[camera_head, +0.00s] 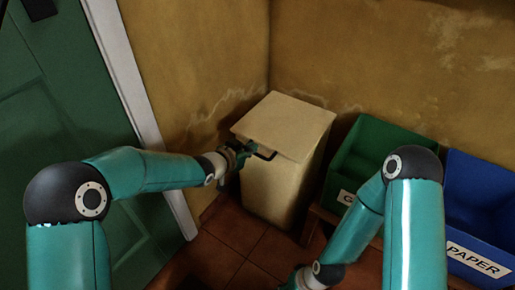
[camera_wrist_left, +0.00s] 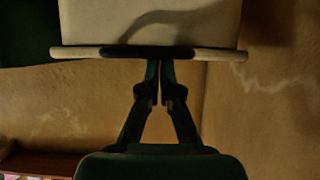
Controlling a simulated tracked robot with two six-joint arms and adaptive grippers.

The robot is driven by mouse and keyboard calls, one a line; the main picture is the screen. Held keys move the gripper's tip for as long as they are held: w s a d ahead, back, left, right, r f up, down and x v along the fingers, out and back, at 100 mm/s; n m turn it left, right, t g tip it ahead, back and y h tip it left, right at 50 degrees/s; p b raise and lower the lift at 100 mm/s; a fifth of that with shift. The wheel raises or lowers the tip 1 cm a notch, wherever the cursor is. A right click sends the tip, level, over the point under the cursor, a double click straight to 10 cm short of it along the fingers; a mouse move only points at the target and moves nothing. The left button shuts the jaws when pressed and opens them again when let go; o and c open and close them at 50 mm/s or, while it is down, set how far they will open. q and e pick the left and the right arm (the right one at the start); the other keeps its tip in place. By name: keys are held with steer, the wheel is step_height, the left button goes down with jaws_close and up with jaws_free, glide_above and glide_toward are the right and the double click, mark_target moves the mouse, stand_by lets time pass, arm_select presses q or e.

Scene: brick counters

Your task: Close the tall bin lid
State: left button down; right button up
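The tall cream bin (camera_head: 275,190) stands in the wall corner. Its lid (camera_head: 287,123) lies over the top, and no clear gap shows beneath it. A black handle (camera_head: 265,154) sticks out at the lid's front edge. My left gripper (camera_head: 240,152) is at that front edge, beside the handle. The left wrist view appears upside down: it shows the lid's edge (camera_wrist_left: 75,52) with the dark handle (camera_wrist_left: 150,52), and my left fingers (camera_wrist_left: 160,85) close together against or just behind it. My right gripper is mostly cut off at the bottom of the head view.
A green bin (camera_head: 375,145) and a blue bin (camera_head: 480,200) labelled PAPER stand to the right of the tall bin. A green door (camera_head: 60,110) with a white frame is at the left. Tiled floor (camera_head: 235,240) is bare in front of the tall bin.

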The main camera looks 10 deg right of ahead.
arm_select(q)
steer(key=shift+s+a+f, duration=0.15)
steer(key=shift+s+f, duration=0.05)
steer(key=shift+f, duration=0.4)
steer(key=shift+s+a+f, duration=0.15)
steer(key=shift+f, duration=0.4)
step_height(320, 180, up, 6)
steer(key=w+p, duration=0.1)
steer(key=p, duration=0.3)
steer(key=s+a+f, duration=0.2)
steer(key=s+a, duration=0.4)
steer(key=s, duration=0.1)
steer(key=s+a+f+n+g+y, duration=0.15)
steer(key=s+a+f, duration=0.25)
steer(key=f, duration=0.4)
steer(key=s+a+f+n+g+y, duration=0.1)
steer(key=s+a+f+n+g, duration=0.15)
steer(key=s+a+f, duration=0.35)
steer(key=s+a+f+n+g+y, duration=0.1)
steer(key=s+f+n+g, duration=0.15)
steer(key=s+f, duration=0.4)
steer(key=s+a+f+n+g+y, duration=0.1)
steer(key=s+f+n+g, duration=0.2)
steer(key=s, duration=0.7)
step_height(320, 180, up, 36)
steer(key=n+p, duration=0.1)
steer(key=p, duration=3.4)
steer(key=shift+t+p, duration=0.3)
steer(key=shift+t, duration=0.05)
